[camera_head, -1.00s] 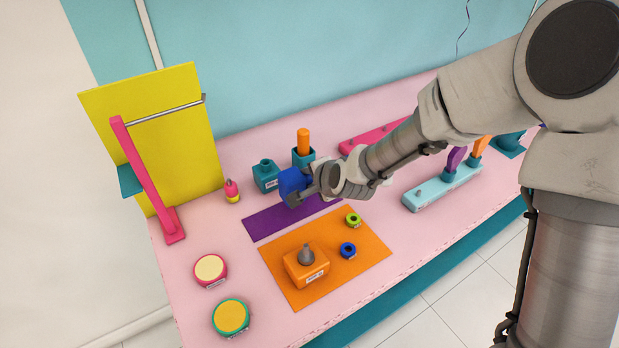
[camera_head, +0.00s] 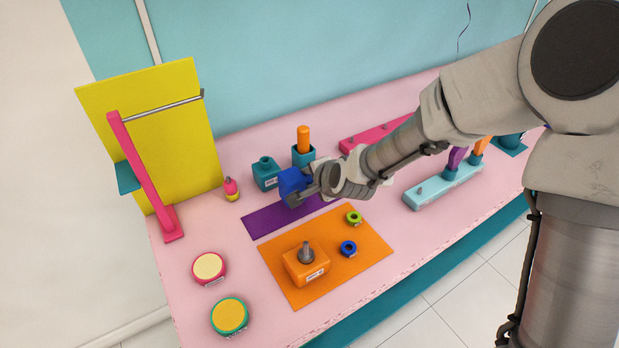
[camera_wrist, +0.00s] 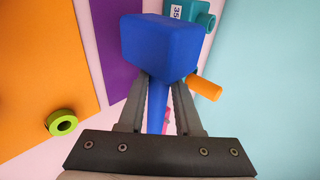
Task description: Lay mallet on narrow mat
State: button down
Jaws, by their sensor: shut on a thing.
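The mallet has a blue block head (camera_head: 294,183) and a blue handle that shows in the wrist view (camera_wrist: 157,105). My gripper (camera_wrist: 157,95) is shut on the handle, with the head just beyond the fingertips. In the head view my gripper (camera_head: 308,190) holds the mallet at the far edge of the narrow purple mat (camera_head: 272,218). The purple mat also shows in the wrist view (camera_wrist: 116,60), left of the mallet. I cannot tell whether the mallet touches the mat or table. My wrist hides the mat's right end.
A wide orange mat (camera_head: 345,262) with an orange block (camera_head: 306,266), a green ring (camera_head: 354,218) and a blue ring (camera_head: 348,249) lies in front. A teal bottle (camera_head: 266,175) and a teal holder with an orange peg (camera_head: 303,142) stand close behind the mallet.

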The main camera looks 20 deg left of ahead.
jog(key=shift+f+b, duration=1.35)
jog(key=shift+f, duration=0.1)
jog(key=shift+f, duration=0.1)
grip_release()
jog(key=p+v, duration=0.5)
jog(key=v, duration=0.4)
dwell(1.1)
jog(key=shift+w, duration=0.1)
